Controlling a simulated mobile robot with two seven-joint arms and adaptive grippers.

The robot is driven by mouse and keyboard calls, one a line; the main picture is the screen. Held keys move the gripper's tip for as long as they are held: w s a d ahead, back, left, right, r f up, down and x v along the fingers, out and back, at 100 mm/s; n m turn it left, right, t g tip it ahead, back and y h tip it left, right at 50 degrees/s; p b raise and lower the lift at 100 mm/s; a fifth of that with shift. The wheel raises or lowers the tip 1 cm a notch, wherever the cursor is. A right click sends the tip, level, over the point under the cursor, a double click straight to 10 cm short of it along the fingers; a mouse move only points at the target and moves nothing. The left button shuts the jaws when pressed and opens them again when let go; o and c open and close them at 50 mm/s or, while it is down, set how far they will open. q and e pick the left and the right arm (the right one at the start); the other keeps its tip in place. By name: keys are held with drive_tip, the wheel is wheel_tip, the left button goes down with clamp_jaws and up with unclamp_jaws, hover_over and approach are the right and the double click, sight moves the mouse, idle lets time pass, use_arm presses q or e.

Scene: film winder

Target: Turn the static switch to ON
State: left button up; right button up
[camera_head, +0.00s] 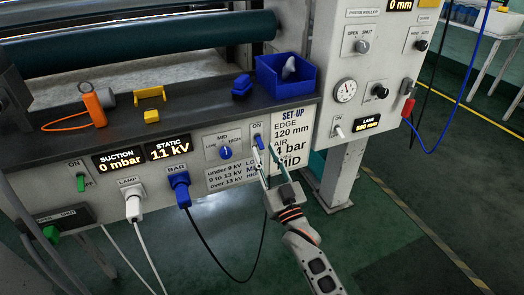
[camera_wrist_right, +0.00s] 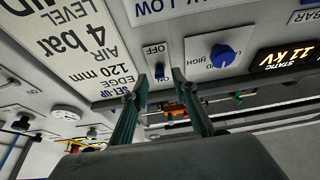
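The static switch is a blue lever (camera_head: 259,141) on a small white plate, with ON printed above it, at the right of the front panel. In the right wrist view the picture is upside down; the lever (camera_wrist_right: 160,72) shows below the OFF label, towards the plate's ON end. My right gripper (camera_head: 264,158) is open in front of the switch. In the wrist view its two fingertips (camera_wrist_right: 158,76) stand on either side of the lever; I cannot tell whether they touch it. The static display (camera_head: 169,147) reads 11 kV. My left gripper is not in view.
A blue selector knob (camera_head: 225,152) is left of the switch. The blue BAR plug (camera_head: 182,191) and white LAMP plug (camera_head: 133,206) have hanging cables. A blue bin (camera_head: 286,82) sits on the ledge above. A grey control box (camera_head: 372,60) stands at right.

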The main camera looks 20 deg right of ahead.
drive_tip(key=shift+x, duration=0.9)
drive_tip(key=c, duration=0.7)
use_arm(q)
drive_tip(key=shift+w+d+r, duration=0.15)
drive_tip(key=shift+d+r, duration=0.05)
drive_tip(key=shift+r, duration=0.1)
use_arm(e)
clamp_jaws()
